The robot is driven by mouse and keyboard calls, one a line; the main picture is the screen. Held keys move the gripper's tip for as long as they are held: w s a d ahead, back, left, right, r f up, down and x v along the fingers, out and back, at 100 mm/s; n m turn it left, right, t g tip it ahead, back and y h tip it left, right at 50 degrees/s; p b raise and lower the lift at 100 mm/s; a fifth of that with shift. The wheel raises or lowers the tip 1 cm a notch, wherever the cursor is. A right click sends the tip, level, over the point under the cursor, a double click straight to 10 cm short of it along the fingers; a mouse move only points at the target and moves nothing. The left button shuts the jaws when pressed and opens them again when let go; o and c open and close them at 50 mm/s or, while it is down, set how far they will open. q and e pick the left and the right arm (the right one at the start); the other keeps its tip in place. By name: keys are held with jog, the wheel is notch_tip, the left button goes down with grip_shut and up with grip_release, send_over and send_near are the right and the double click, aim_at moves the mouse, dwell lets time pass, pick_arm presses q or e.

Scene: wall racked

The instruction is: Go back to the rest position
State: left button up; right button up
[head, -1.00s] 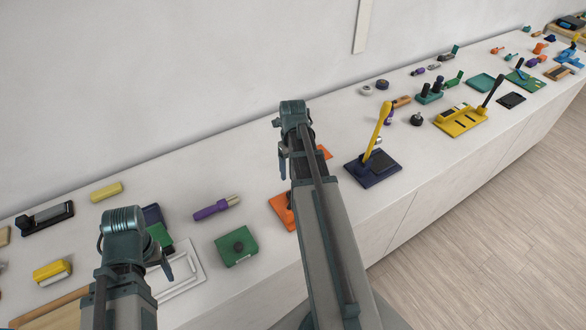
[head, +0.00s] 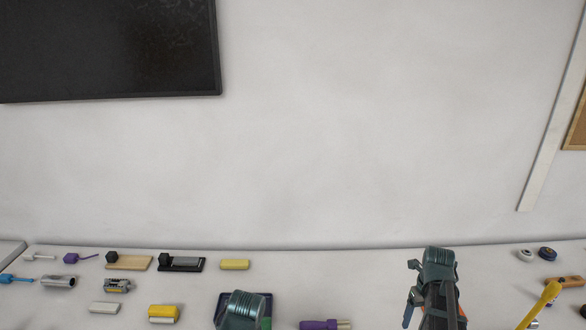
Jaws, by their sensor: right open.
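My right gripper (head: 410,296) shows at the lower right of the head view, above the white counter, with its dark fingers apart and nothing seen between them. My left arm shows only its rounded teal wrist at the bottom centre, in front of a dark blue item (head: 266,300) and a bit of green. The fingers of my left gripper are hidden or below the picture edge.
The white counter (head: 380,270) runs along the bottom under a bare wall. On it lie a purple-handled tool (head: 318,325), a yellow block (head: 235,264), a yellow-and-white block (head: 163,311) and a yellow upright handle (head: 541,304). A black screen (head: 110,50) hangs upper left.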

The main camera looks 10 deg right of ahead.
jog(key=s+a+n, duration=0.2)
jog(key=a+n, duration=2.3)
jog(key=n, duration=1.1)
pick_arm(q)
notch_tip(320, 180, down, 11)
jog(key=b, duration=1.1)
pick_arm(e)
jog(key=s+a+f+n, duration=0.1)
jog(key=a+f, duration=0.2)
jog(key=s+a+f+n, duration=0.1)
jog(key=s+a+f, duration=0.1)
jog(key=a+f, duration=0.1)
jog(key=s+a+f+n+h, duration=0.1)
jog(key=s+a+f, duration=0.1)
jog(key=a+f, duration=0.2)
jog(key=shift+s+f+n, duration=0.1)
jog(key=shift+f+n, duration=0.3)
jog(key=shift+f, duration=0.1)
pick_arm(q)
jog(key=shift+f, duration=0.2)
pick_arm(e)
jog(key=shift+s+a+f, duration=0.15)
jog(key=shift+s+a, duration=0.1)
jog(key=shift+a, duration=0.1)
